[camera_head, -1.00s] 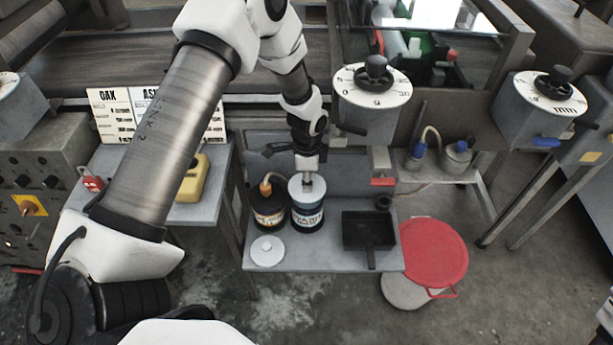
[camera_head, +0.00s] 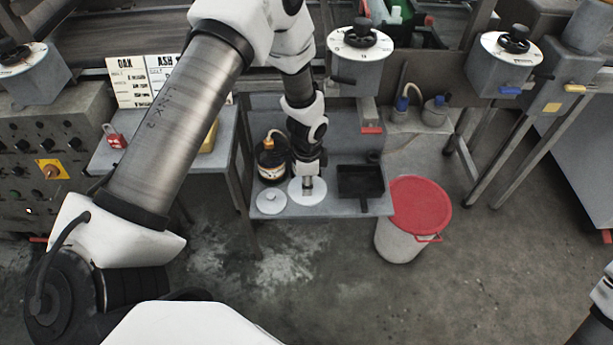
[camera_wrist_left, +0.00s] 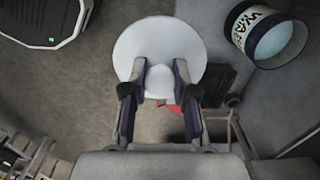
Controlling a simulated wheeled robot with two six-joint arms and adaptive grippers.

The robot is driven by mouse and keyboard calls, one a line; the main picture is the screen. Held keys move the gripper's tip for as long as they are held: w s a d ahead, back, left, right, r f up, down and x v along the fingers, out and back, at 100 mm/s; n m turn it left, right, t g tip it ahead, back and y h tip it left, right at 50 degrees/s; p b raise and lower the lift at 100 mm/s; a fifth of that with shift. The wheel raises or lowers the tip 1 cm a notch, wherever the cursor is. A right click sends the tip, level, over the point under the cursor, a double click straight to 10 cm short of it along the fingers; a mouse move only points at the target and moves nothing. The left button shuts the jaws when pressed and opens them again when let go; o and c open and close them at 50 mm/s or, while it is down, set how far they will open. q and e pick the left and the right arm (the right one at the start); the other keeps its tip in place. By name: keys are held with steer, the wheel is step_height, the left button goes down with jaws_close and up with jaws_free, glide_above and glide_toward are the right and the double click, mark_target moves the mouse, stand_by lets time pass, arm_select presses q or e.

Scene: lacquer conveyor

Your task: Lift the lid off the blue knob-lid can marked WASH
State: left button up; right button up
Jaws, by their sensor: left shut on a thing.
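My left gripper (camera_head: 308,178) is shut on the knob of a round white lid (camera_head: 307,193). In the left wrist view the gripper (camera_wrist_left: 160,76) has one finger on each side of the knob, and the lid (camera_wrist_left: 160,40) hangs clear of the can. The blue can (camera_wrist_left: 268,36) shows at the upper right of that view, with part of its WASH label readable and its top uncovered. In the head view my arm and the lid hide the can. My right gripper is not in view.
A dark can (camera_head: 271,165) with a brush-like handle stands left of the gripper. Another white lid (camera_head: 271,201) lies on the shelf (camera_head: 340,208). A black tray (camera_head: 360,180) sits to the right. A red-lidded bucket (camera_head: 418,205) stands on the floor.

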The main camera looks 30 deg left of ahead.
arm_select(q)
steer(key=shift+w+f, duration=0.15)
steer(key=shift+r+p, duration=0.35)
steer(key=shift+r, duration=0.1)
steer(key=shift+r+p, duration=1.8)
steer(key=shift+r, duration=0.4)
steer(key=shift+f, duration=0.1)
